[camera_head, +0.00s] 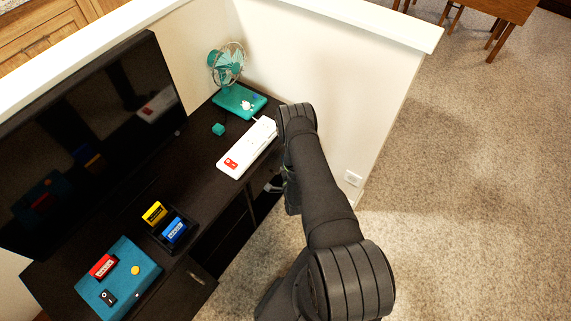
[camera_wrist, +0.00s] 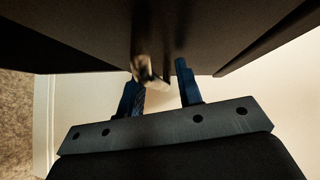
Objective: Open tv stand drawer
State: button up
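The dark TV stand (camera_head: 207,175) runs along the low white wall. A metal handle (camera_head: 196,278) shows on its near front panel in the head view. My gripper (camera_wrist: 157,73) is at the stand's far right front, mostly hidden behind my arm in the head view. In the wrist view its two blue-black fingers are apart. A small metal handle (camera_wrist: 143,68) on a dark front panel (camera_wrist: 90,35) lies by the left fingertip, on the inner side. I cannot tell whether they touch. The right finger is clear of the handle.
On the stand are a TV (camera_head: 95,140), a teal fan (camera_head: 229,68), a white console (camera_head: 247,150), a black tray (camera_head: 165,235) with cartridges and a teal box (camera_head: 118,278). The white wall (camera_head: 330,95) is close behind my arm. Carpet (camera_head: 460,190) is open at right.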

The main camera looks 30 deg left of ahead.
grip_shut()
jog(key=d, duration=1.7)
grip_release()
